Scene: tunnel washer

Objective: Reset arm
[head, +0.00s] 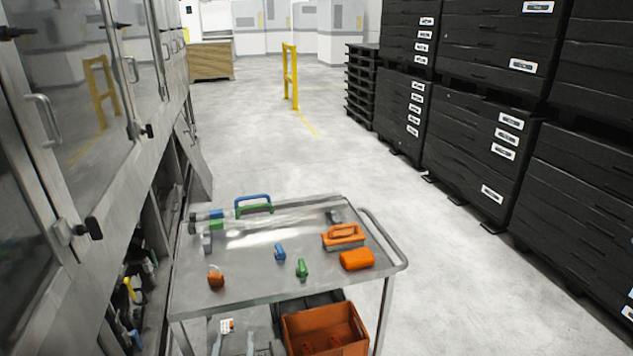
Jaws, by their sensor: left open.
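My left gripper (234,340) shows only in part at the bottom edge of the head view, low in front of the metal cart (235,288). Its two grey fingers stand apart, and I see nothing held between them. The rest of my left arm is out of the picture. My right gripper is not in view.
The cart top holds an orange brush (343,236), an orange block (357,259), a padlock (216,279) and small blue and green items. An orange crate (325,332) sits below. The steel machine (50,150) stands left; black crates (480,135) line the right.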

